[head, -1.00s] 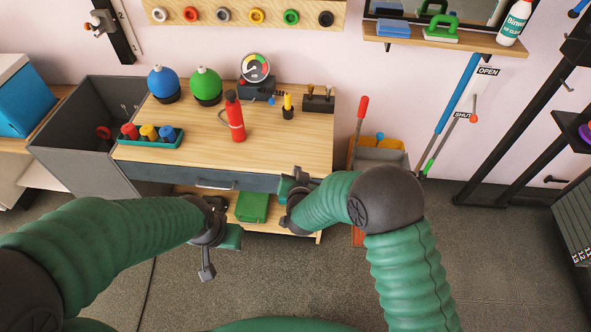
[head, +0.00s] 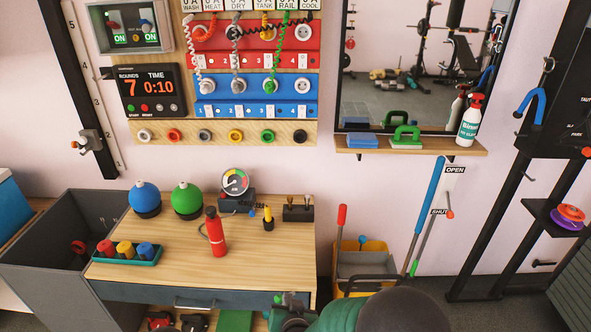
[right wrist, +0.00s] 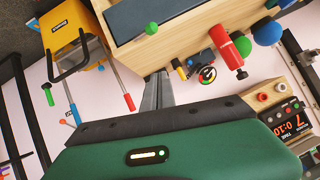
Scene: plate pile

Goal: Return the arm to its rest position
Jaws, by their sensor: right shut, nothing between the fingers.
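My right arm comes in at the bottom of the head view, its dark elbow at the bottom edge. Its gripper (head: 290,302) is low at the front right of the wooden workbench (head: 265,265), partly cut off. In the right wrist view its fingers (right wrist: 158,88) are together with nothing between them, apart from the bench edge and the red extinguisher (right wrist: 229,52). My left arm and gripper are out of the head view.
The bench holds the red extinguisher (head: 215,232), blue (head: 145,197) and green (head: 186,199) balls, a gauge and a teal tray (head: 125,256) of weights. A grey bin (head: 50,240) stands left; a yellow mop bucket (head: 365,262) stands right.

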